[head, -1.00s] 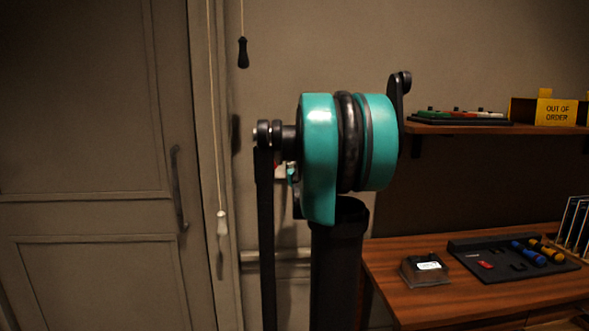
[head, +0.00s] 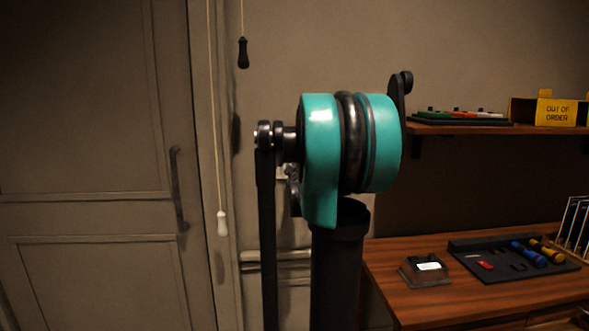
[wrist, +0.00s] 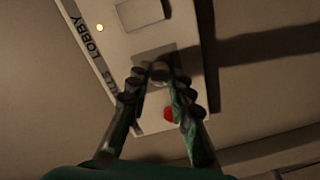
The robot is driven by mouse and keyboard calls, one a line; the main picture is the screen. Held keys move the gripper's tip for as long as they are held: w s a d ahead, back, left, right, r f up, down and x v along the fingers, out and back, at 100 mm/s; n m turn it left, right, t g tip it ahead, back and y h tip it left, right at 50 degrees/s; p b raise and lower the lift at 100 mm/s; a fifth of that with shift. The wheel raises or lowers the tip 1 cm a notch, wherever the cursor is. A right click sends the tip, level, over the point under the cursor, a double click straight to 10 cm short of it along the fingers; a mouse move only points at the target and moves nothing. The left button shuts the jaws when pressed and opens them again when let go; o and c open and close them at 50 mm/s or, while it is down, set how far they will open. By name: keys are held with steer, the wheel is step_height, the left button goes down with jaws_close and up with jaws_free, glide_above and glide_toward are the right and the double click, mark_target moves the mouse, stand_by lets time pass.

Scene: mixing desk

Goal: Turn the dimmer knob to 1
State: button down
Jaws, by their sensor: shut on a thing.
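The dimmer knob (wrist: 159,72) is a small rounded knob on a pale wall panel (wrist: 112,42) in the wrist view. My gripper (wrist: 157,85) has its two dark fingers on either side of the knob and is shut on it. The fingers hide the knob's sides, and I cannot read its setting or any scale. In the head view my teal arm hides the gripper, the knob and most of the panel.
In the head view, a wooden desk (head: 400,306) stands at right below a shelf (head: 470,129). Pull cords (head: 222,222) hang by the door (head: 90,215).

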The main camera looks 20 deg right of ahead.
steer(key=shift+n, duration=3.7)
steer(key=c, duration=1.3)
jaws_free()
steer(key=shift+c, duration=0.2)
steer(key=v, duration=1.2)
steer(key=shift+a, duration=0.15)
steer(key=shift+w, duration=0.1)
